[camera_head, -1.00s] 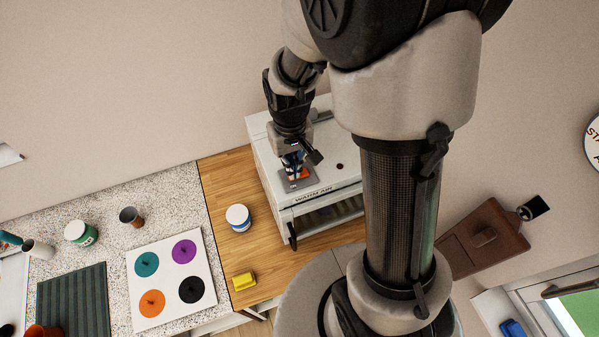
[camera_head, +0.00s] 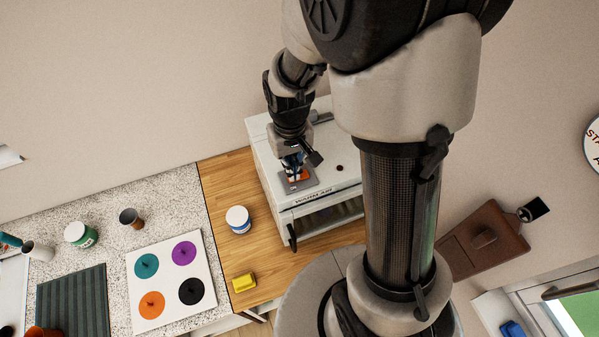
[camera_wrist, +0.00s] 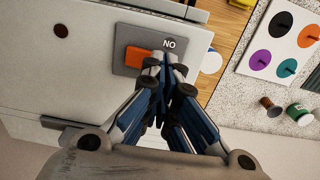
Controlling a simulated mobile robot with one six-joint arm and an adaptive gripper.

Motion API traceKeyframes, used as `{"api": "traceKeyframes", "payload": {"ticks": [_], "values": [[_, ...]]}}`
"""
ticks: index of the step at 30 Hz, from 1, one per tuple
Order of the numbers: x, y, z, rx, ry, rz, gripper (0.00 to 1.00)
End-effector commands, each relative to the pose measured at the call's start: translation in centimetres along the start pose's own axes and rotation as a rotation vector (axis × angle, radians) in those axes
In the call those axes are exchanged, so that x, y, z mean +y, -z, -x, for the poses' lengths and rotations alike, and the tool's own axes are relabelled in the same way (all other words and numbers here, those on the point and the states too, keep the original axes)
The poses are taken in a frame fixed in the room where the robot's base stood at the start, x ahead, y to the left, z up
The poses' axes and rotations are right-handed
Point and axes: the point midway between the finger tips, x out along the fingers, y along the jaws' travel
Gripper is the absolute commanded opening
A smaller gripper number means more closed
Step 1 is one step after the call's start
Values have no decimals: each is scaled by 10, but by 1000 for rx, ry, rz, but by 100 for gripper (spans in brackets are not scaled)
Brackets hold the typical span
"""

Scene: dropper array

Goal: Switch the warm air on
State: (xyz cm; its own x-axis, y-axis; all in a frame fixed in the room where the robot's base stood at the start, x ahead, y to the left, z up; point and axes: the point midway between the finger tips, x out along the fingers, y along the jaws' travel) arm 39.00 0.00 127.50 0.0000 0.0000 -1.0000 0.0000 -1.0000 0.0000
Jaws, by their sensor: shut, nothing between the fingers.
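The warm-air unit (camera_head: 345,176) is a white box with "WARM AIR" along its front top edge. On its top is a grey switch plate (camera_wrist: 132,38) with an orange rocker (camera_wrist: 140,58) and a label that reads ON, upside down in the wrist view. The plate also shows in the head view (camera_head: 311,183). My gripper (camera_wrist: 172,64) is shut and empty, its tips over the plate beside the rocker, by the label end. It also shows in the head view (camera_head: 293,172). The fingers partly hide the rocker. I cannot tell whether they touch it or which way it is tipped.
A dark round knob (camera_head: 340,168) sits on the unit's top. A white and blue jar (camera_head: 238,219) and a yellow block (camera_head: 244,283) stand on the wooden counter to the left. A white board with coloured discs (camera_head: 170,319) lies farther left. A cup (camera_head: 131,218) stands behind it.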

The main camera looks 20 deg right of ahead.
Motion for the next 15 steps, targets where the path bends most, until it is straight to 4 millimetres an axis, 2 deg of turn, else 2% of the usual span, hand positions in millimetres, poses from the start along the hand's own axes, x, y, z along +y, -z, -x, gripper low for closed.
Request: {"api": "traceKeyframes", "payload": {"ticks": [15], "values": [[0,0,-5,0,0,0,0]]}}
